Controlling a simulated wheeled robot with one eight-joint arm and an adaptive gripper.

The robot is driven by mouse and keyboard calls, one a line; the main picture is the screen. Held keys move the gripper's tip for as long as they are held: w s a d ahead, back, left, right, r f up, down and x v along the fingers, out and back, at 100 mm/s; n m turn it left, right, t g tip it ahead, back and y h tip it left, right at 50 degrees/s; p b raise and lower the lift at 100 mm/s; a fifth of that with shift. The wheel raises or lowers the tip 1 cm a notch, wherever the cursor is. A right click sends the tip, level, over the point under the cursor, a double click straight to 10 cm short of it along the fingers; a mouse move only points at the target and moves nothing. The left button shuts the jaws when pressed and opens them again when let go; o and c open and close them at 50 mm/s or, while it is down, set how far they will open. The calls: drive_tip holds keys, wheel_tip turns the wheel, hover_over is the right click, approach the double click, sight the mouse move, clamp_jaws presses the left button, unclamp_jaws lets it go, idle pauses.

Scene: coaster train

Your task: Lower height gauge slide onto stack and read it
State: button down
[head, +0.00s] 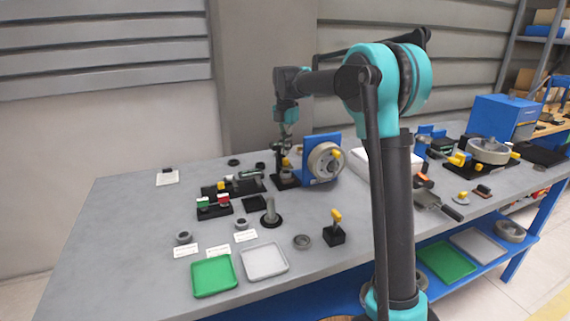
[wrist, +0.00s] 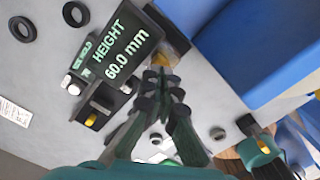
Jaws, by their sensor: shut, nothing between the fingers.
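The height gauge (head: 286,182) stands on the bench left of a blue bracket; only its dark base and lower part show below my gripper (head: 286,146). In the wrist view a dark display (wrist: 122,40) reads "HEIGHT 60.0 mm". My gripper (wrist: 165,80) is shut and empty there, its fingertips close to the display's edge and over a small yellow-brown part (wrist: 172,44). I cannot tell whether the fingers touch it. The slide and any stack under it are hidden or too small to make out.
The blue bracket with a wheel (head: 326,162) is close on the right of my gripper. A dark post (head: 270,212), a green tray (head: 214,276) and a grey tray (head: 264,262) are nearer the front. Two dark rings (wrist: 75,14) lie beside the display. The bench's left part is mostly clear.

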sight(286, 158)
drive_tip(key=shift+f, duration=1.95)
drive_tip(key=shift+r, duration=4.55)
drive_tip(key=shift+s, duration=0.1)
